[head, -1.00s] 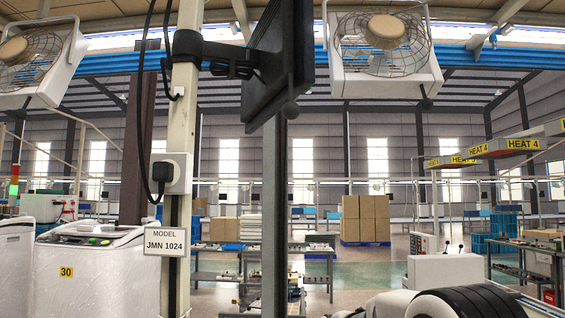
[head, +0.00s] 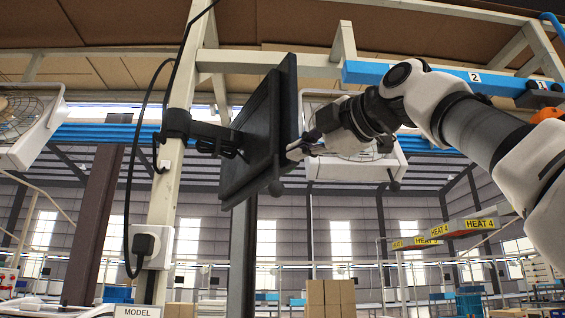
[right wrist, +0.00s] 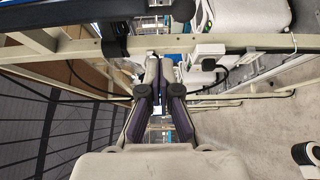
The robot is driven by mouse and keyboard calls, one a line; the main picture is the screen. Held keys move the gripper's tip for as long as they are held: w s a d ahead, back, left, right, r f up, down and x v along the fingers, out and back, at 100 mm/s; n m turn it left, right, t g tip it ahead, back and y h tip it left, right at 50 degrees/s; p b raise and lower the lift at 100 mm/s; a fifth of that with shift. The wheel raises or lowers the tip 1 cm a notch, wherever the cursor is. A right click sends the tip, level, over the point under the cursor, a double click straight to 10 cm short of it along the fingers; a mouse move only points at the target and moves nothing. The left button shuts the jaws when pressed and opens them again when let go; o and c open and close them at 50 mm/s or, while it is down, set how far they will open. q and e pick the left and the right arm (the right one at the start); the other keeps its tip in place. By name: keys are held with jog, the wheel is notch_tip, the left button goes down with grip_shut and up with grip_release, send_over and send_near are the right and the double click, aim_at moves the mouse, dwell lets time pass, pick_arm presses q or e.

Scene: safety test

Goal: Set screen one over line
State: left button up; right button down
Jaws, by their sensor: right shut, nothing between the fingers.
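The screen (head: 262,140) is a black flat panel, seen nearly edge-on in the head view. It is tilted and held by a black bracket (head: 190,128) on a cream post (head: 168,190). My right arm comes in from the right, and my right gripper (head: 298,149) is shut and empty close to the screen's right-hand side. I cannot tell whether it touches the panel. In the right wrist view the two dark fingers (right wrist: 161,88) are together in the middle. I cannot clearly make out the screen there. My left gripper is not in view.
A blue beam (head: 440,80) with number labels runs overhead at the right, behind my arm. A white fan (head: 350,165) hangs behind my gripper. A black cable (head: 130,200) loops beside the post to a white socket box (head: 152,246).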

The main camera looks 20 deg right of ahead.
aim_at(282, 166)
jog(key=w+p, duration=0.4)
jog(key=w, duration=0.1)
jog(key=w+p, duration=0.2)
jog(key=w, duration=0.1)
jog(key=shift+w+a+r+p, duration=0.1)
jog(key=shift+r+p, duration=0.15)
jog(key=shift+p, duration=0.1)
jog(key=shift+f, duration=0.1)
jog(key=shift+a, duration=0.1)
